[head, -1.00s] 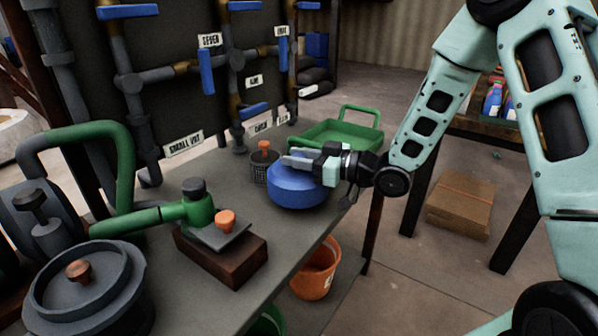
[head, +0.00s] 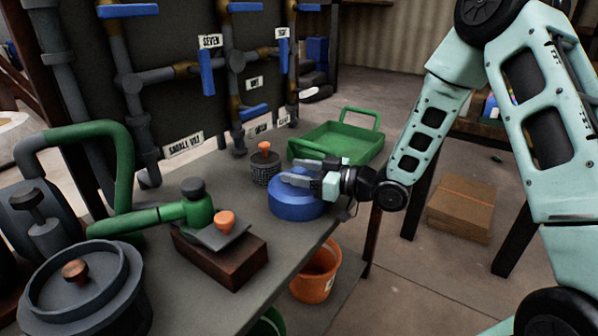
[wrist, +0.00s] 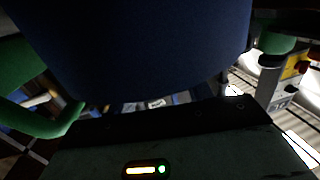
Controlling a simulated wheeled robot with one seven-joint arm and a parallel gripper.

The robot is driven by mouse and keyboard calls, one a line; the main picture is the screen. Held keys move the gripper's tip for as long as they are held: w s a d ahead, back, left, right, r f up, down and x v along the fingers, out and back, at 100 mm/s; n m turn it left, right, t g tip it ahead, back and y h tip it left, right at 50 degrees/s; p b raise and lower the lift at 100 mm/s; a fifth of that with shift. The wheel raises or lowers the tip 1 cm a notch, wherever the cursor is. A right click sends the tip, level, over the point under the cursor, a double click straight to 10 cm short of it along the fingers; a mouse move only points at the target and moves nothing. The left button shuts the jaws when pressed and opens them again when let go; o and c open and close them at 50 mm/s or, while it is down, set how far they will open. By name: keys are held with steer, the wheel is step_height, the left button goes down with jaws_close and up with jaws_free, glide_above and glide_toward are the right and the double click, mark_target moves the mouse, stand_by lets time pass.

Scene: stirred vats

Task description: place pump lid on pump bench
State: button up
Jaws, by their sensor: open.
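A round blue lid-like piece (head: 296,205), which I take to be the pump lid, rests flat on the grey bench (head: 283,258) near its front right edge. My gripper (head: 300,172) is open, its two fingers spread at the top of the blue piece. Whether the fingers touch it cannot be told. In the wrist view a large dark blue surface (wrist: 140,45) fills the upper middle, close to the camera.
A mesh cup with an orange knob (head: 265,166) and a green tray (head: 365,148) stand behind the blue piece. A green-handled tool on a brown block (head: 232,262) and a grey lidded pot (head: 85,290) are to the left. An orange bucket (head: 316,280) is below.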

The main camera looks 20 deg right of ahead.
steer(key=p+v, duration=0.1)
steer(key=v, duration=1.1)
steer(key=shift+r, duration=0.1)
